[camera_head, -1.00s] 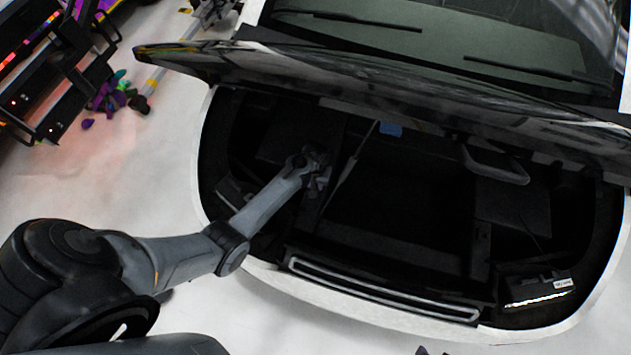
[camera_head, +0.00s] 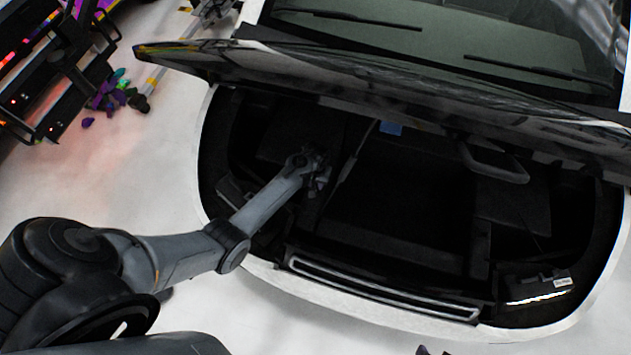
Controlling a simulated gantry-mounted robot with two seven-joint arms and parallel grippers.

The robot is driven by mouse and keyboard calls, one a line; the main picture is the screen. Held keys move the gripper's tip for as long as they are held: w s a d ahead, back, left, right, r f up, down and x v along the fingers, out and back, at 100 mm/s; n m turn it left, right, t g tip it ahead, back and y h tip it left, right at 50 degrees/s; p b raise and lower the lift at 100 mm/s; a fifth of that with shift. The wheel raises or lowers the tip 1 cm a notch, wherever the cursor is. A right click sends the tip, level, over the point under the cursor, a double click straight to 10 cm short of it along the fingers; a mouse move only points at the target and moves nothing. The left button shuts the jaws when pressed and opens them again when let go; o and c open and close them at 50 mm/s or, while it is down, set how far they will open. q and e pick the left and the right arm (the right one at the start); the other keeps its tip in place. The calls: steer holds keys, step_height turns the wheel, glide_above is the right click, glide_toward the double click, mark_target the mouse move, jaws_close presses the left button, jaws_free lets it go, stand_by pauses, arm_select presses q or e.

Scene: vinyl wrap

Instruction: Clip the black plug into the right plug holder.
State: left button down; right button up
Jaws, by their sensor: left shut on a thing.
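My left gripper (camera_head: 322,176) is inside the dark, open bay of a vehicle, near its left inner side. Its arm comes in from the lower left, over the bay's front rim. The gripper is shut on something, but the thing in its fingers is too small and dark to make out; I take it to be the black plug. I cannot pick out the plug holders against the black bay. My right gripper is not in view.
The raised dark lid (camera_head: 390,85) spans the top of the bay. A thin strut (camera_head: 350,165) rises just right of my gripper. A light-edged front grille (camera_head: 380,288) lies along the bay's front. The middle of the bay looks open. A shelf rack (camera_head: 60,80) stands far left.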

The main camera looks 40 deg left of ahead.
arm_select(q)
steer(key=shift+f, duration=0.15)
stand_by(0.3)
stand_by(0.5)
steer(key=shift+f, duration=0.15)
stand_by(0.6)
steer(key=shift+f, duration=0.1)
stand_by(0.5)
steer(key=c, duration=0.7)
jaws_free()
steer(key=shift+c, duration=0.2)
steer(key=shift+p, duration=0.3)
